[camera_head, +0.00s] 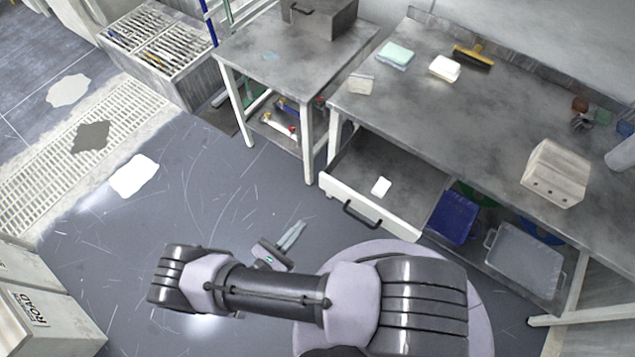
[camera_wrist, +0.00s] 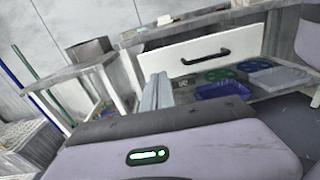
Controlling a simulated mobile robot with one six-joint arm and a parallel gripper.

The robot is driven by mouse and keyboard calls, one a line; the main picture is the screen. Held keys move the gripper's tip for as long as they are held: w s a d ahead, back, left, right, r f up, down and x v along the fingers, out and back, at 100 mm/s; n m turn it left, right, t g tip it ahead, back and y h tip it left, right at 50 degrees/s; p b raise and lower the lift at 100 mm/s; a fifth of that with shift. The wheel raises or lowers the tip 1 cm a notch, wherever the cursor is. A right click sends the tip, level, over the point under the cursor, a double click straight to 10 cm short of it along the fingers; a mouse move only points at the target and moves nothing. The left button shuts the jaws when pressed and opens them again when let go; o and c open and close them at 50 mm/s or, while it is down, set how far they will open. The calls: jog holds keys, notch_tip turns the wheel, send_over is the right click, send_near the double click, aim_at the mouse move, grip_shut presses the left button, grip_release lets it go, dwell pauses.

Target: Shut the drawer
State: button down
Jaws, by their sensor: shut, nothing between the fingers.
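The drawer (camera_head: 338,193) is pulled out from under the grey workbench (camera_head: 440,125) in the head view. It has a white front with a dark bar handle (camera_head: 361,214), and a small white block (camera_head: 381,186) lies inside it. In the wrist view the drawer front (camera_wrist: 189,56) faces me, with its handle (camera_wrist: 206,57) near the top centre. My gripper (camera_head: 300,225) is shut and empty, to the left of the drawer front and apart from it. In the wrist view my gripper's fingers (camera_wrist: 157,84) overlap the lower left part of the front.
A smaller metal table (camera_head: 270,60) with a grey box stands left of the workbench. A blue bin (camera_head: 454,217) and a grey tray (camera_head: 525,262) sit under the bench, right of the drawer. The floor (camera_head: 215,190) left of the drawer is open.

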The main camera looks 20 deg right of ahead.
jog(key=f, duration=0.1)
jog(key=b, duration=0.2)
send_near(333, 187)
jog(key=shift+n+t, duration=0.4)
jog(key=x, duration=0.6)
jog(key=shift+d+f, duration=0.1)
jog(key=shift+d, duration=0.4)
jog(key=shift+p, duration=0.3)
